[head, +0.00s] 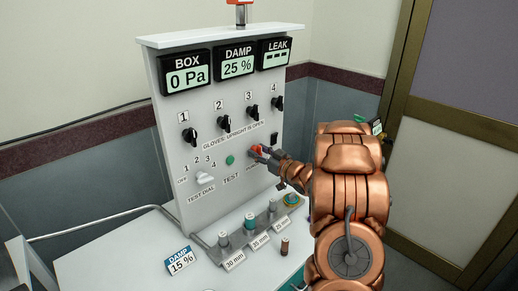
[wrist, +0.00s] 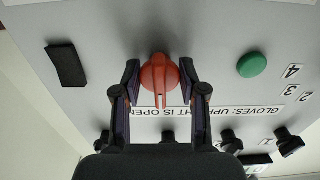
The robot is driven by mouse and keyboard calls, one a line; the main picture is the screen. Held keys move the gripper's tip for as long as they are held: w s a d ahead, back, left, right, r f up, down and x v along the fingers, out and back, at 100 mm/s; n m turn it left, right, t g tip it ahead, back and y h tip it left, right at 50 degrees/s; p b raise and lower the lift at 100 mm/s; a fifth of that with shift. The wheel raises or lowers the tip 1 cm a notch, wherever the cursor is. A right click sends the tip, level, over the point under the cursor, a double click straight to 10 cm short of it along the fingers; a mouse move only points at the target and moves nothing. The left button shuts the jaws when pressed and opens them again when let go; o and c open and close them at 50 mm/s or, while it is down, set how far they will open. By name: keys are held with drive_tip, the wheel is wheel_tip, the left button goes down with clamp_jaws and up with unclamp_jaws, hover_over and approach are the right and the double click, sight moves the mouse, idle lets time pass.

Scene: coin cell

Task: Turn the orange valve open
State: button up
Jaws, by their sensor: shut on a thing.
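The orange valve (head: 256,149) is a small round knob with a pointed handle on the lower right of the grey panel. In the wrist view the valve (wrist: 160,78) sits between my two fingers, its narrow handle pointing down in the picture. My gripper (wrist: 160,72) is shut on the valve, one finger on each side of it. In the head view my gripper (head: 266,154) reaches the panel from the right and hides part of the valve and the label by it.
Several black numbered knobs (head: 220,123) sit above the valve. A green button (head: 230,160) and a white test dial (head: 204,178) are to its left; a black switch (head: 274,139) is close on its right. The displays read 0 Pa, 25 % and dashes. Small cylinders (head: 249,222) stand on the bench below.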

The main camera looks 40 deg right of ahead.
drive_tip(key=shift+m, duration=0.3)
drive_tip(key=o, duration=1.1)
drive_tip(key=shift+o, duration=0.2)
drive_tip(key=shift+s, duration=0.15)
drive_tip(key=s+d, duration=0.1)
drive_tip(key=s, duration=1)
drive_tip(key=shift+s+d, duration=0.3)
drive_tip(key=shift+s, duration=0.05)
drive_tip(key=shift+w, duration=0.1)
